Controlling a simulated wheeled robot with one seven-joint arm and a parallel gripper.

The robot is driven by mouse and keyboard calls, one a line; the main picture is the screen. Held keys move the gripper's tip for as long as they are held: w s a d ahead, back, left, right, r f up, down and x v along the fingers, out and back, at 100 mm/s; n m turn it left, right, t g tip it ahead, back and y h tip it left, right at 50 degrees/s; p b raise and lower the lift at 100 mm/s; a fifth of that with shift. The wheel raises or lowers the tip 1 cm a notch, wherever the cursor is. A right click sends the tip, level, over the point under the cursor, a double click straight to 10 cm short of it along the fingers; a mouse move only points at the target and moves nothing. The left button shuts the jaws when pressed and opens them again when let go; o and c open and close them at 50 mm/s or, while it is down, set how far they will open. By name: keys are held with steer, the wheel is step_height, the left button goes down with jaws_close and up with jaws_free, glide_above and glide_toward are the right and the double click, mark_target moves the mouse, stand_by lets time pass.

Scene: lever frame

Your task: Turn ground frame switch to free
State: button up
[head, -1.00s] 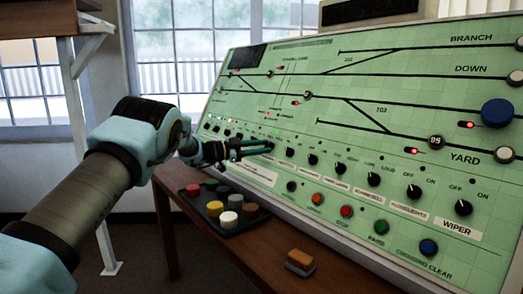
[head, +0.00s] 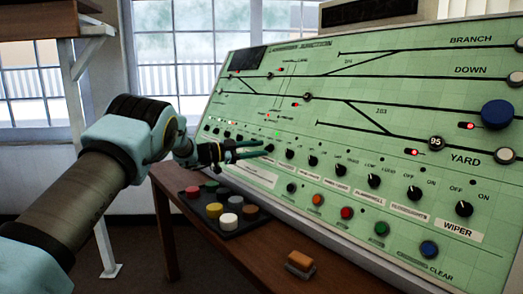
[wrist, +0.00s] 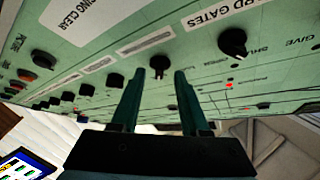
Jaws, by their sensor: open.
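The green sloping panel (head: 330,128) carries a row of black rotary knobs along its lower part. My gripper (head: 262,150) reaches to this row from the left in the head view, its fingers close to one knob (head: 269,148). In the wrist view my gripper (wrist: 157,78) is open, and a black knob (wrist: 159,64) with a pale pointer shows between and just beyond the fingertips. I cannot tell whether the fingers touch it. Its label is not readable, so I cannot tell which knob is the ground frame switch.
Another knob (wrist: 233,43) stands right of the fingers in the wrist view, near a label ending in "RD GATES". Coloured push buttons (head: 347,213) line the lower panel. A black tray (head: 227,222) of coloured pieces and an orange-topped block (head: 300,263) lie on the brown table (head: 265,245).

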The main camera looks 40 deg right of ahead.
steer(key=b+v, duration=0.1)
steer(key=v, duration=0.8)
steer(key=shift+a, duration=0.1)
